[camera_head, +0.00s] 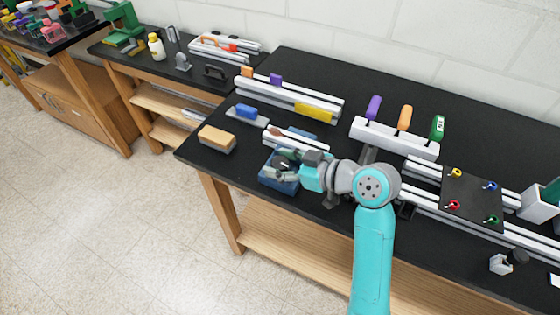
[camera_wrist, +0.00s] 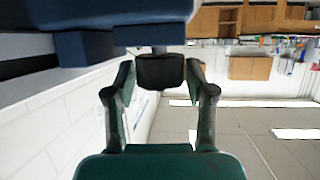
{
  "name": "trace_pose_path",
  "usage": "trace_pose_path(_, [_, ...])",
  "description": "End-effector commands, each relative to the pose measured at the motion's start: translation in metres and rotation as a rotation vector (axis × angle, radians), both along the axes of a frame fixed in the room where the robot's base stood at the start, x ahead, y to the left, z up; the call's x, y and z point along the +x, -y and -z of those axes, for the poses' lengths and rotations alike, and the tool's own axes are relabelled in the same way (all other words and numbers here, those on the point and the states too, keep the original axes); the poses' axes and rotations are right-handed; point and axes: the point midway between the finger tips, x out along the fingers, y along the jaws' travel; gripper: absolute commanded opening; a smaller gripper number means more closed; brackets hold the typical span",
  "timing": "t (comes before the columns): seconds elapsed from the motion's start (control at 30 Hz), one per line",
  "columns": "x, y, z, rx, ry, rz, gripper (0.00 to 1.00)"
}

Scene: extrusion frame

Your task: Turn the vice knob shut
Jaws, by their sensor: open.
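The blue vice (camera_head: 272,183) sits at the front edge of the black table, left of my arm. In the wrist view the vice's blue body (camera_wrist: 110,14) fills the top. Its dark knob (camera_wrist: 160,71) juts out below, on a short blue shaft. My gripper (camera_wrist: 160,75) is open, with one finger on each side of the knob. Narrow gaps seem to show beside the knob; I cannot tell if either finger touches it. In the head view my gripper (camera_head: 281,168) covers part of the vice, and the knob is hard to make out.
A brush or block (camera_head: 216,139) lies left of the vice. Aluminium rails (camera_head: 296,140) lie just behind it. A white rack (camera_head: 394,138) with coloured-handled tools stands behind my arm. A black panel (camera_head: 472,192) with coloured knobs is at right. Bare black tabletop shows at the back.

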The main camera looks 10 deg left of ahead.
Motion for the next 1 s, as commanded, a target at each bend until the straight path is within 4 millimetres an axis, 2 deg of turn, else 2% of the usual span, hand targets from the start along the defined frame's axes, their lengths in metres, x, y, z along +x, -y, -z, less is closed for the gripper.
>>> trace_pose_path(0.33, [0.0016, -0.0028, 0.0016, -0.001, 0.0, 0.0, 0.55])
trace_pose_path(0.5, [0.0016, -0.0028, 0.0014, -0.001, 0.0, 0.0, 0.12])
trace_pose_path(0.53, [0.0016, -0.0028, 0.0014, -0.001, 0.0, 0.0, 0.09])
trace_pose_path(0.7, [0.0007, -0.0035, 0.0016, -0.001, -0.001, 0.025, 0.09])
trace_pose_path(1.0, [0.0008, -0.0037, 0.0014, -0.001, 0.0, 0.188, 0.09])
